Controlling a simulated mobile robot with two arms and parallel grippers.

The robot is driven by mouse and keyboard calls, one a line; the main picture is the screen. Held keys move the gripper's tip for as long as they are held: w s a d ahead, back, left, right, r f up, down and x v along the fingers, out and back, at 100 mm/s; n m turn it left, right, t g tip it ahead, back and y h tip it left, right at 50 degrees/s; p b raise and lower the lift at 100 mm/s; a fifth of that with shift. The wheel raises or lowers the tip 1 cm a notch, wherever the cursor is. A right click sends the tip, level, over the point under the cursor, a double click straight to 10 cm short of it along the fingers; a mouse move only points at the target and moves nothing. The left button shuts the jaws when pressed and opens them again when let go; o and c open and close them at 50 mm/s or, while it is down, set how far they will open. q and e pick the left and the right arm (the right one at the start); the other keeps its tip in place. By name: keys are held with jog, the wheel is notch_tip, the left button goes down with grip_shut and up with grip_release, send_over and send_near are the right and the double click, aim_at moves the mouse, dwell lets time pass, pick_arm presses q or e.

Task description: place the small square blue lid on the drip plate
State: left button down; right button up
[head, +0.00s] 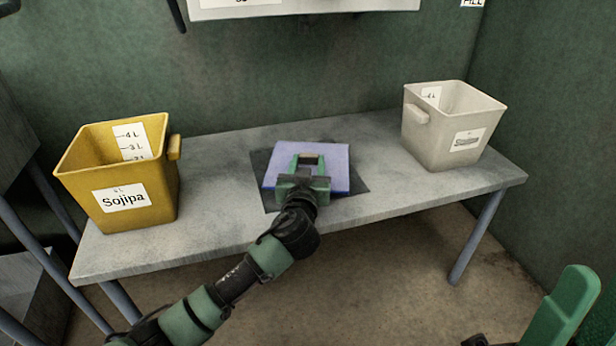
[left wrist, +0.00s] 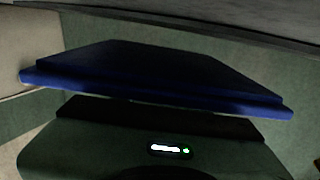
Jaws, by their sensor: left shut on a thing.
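The small square blue lid (head: 335,165) is held by my left gripper (head: 309,160), which is shut on it. In the head view the lid looks violet-blue and roughly flat. It is over a dark square plate (head: 258,168) on the table, which I take for the drip plate; the plate's left and right edges show past it. I cannot tell whether the lid touches the plate or hangs above it. In the left wrist view the lid (left wrist: 150,72) looks dark blue, just beyond the gripper's body.
The grey table (head: 220,210) has free room on both sides of the dark plate. A yellow bin labelled Sojipa (head: 150,205) stands at the left end and a pale bin (head: 440,140) at the right. A white fixture (head: 330,5) is on the wall above.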

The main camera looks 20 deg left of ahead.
pick_arm(q)
jog(key=shift+f+b, duration=0.45)
jog(key=shift+f, duration=1.05)
jog(key=shift+f, duration=0.1)
jog(key=c, duration=1.1)
grip_release()
jog(key=shift+f, duration=0.15)
jog(key=shift+c, duration=0.2)
jog(key=o, duration=0.4)
jog(key=shift+r, duration=0.2)
